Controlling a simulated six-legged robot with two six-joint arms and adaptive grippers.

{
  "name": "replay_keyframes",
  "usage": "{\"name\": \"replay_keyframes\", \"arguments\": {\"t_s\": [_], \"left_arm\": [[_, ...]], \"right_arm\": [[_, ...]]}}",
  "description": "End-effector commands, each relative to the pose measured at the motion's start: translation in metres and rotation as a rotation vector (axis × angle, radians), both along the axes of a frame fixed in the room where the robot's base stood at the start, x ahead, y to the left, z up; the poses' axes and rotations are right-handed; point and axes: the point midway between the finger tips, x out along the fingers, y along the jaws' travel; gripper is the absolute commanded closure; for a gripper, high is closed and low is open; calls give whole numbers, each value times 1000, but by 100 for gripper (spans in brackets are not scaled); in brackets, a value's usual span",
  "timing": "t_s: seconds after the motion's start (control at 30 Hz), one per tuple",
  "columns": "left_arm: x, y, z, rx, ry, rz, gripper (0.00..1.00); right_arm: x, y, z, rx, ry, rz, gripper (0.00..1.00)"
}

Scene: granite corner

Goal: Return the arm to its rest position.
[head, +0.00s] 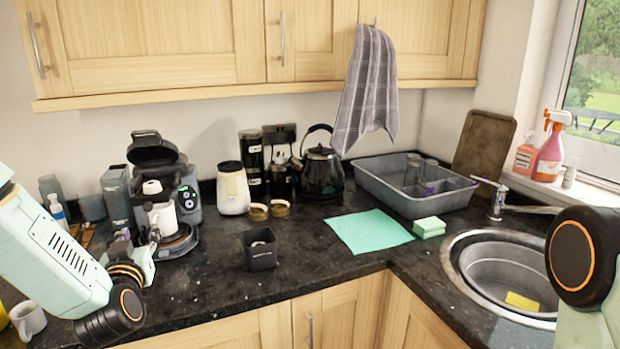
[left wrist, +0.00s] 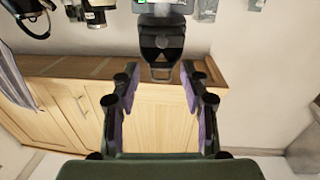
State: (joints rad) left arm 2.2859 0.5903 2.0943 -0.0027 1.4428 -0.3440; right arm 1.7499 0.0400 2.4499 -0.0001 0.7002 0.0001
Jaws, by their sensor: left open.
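My left arm (head: 60,255) is mint green and comes in from the left, in front of the coffee machine (head: 150,190). My left gripper (head: 138,243) is partly hidden behind its own wrist, close to the front of the machine. In the left wrist view the gripper (left wrist: 160,105) has its two purple-padded fingers spread apart, with nothing between them. A dark part of a machine (left wrist: 161,45) shows beyond the fingertips; I cannot tell if they touch. My right arm (head: 585,260) shows only at the right edge, and its gripper is out of view.
A white cup (head: 162,218) stands at the coffee machine. A black square pot (head: 260,249), kettle (head: 322,172) and white canister (head: 233,188) stand along the counter. A grey dish rack (head: 420,200) is near the sink (head: 470,268). A white mug (head: 28,320) is at lower left.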

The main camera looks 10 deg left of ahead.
Motion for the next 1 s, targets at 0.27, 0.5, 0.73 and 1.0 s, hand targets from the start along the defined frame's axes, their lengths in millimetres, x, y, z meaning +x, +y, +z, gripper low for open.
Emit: {"name": "replay_keyframes", "arguments": {"t_s": [0.27,0.5,0.73,1.0], "left_arm": [[-38,-77,-122,-284,369,-167,55],[-124,-139,-242,-397,750,-253,55],[-237,-179,-336,-435,1123,-296,55],[-357,-199,-410,-378,1461,-347,55]], "right_arm": [[0,0,-14,0,0,0,100],[0,0,-41,0,0,0,100],[0,0,-71,0,0,0,100],[0,0,-109,0,0,0,100]]}}
